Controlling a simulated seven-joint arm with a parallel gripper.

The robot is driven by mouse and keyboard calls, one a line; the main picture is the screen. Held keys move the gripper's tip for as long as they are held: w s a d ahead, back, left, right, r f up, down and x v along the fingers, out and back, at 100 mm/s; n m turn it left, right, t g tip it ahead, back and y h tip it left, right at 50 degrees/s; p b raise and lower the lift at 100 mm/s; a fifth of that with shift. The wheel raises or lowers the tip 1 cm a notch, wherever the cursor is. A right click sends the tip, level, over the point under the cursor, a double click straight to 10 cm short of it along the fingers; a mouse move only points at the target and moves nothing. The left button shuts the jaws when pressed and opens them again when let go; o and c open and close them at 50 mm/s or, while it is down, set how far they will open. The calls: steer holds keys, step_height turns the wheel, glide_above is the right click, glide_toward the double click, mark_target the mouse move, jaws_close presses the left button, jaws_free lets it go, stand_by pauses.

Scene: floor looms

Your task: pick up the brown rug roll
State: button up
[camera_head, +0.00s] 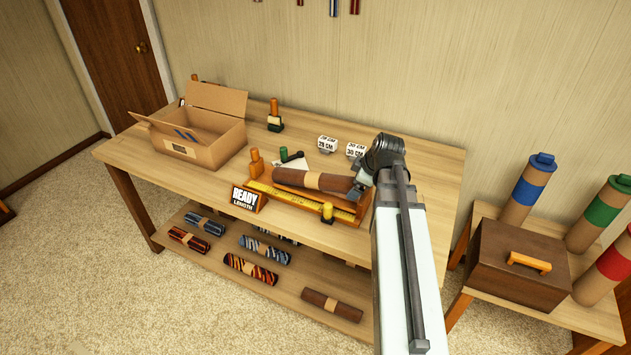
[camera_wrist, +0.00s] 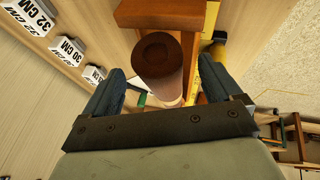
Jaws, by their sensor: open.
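A brown rug roll (camera_head: 313,180) with a tan paper band lies in a wooden measuring stand on the tabletop. My gripper (camera_head: 362,187) is at its right end, partly hidden by my arm in the head view. In the wrist view, the roll's round dark end (camera_wrist: 158,54) shows between the two blue-grey fingers of my gripper (camera_wrist: 160,70). The fingers are open, one on each side of the roll, with a visible gap on both sides. I cannot tell how deep the roll sits between them. A second brown roll (camera_head: 332,305) with a tan band lies on the lower shelf.
A yellow ruler (camera_head: 300,202) runs along the stand's front, beside a "READY LENGTH" sign (camera_head: 245,199). White length blocks (camera_head: 327,144) stand behind it. An open cardboard box (camera_head: 205,130) is at the left. Several patterned rolls (camera_head: 250,269) lie on the lower shelf.

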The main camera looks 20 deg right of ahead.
steer(key=shift+x, duration=2.05)
steer(key=shift+c, duration=0.3)
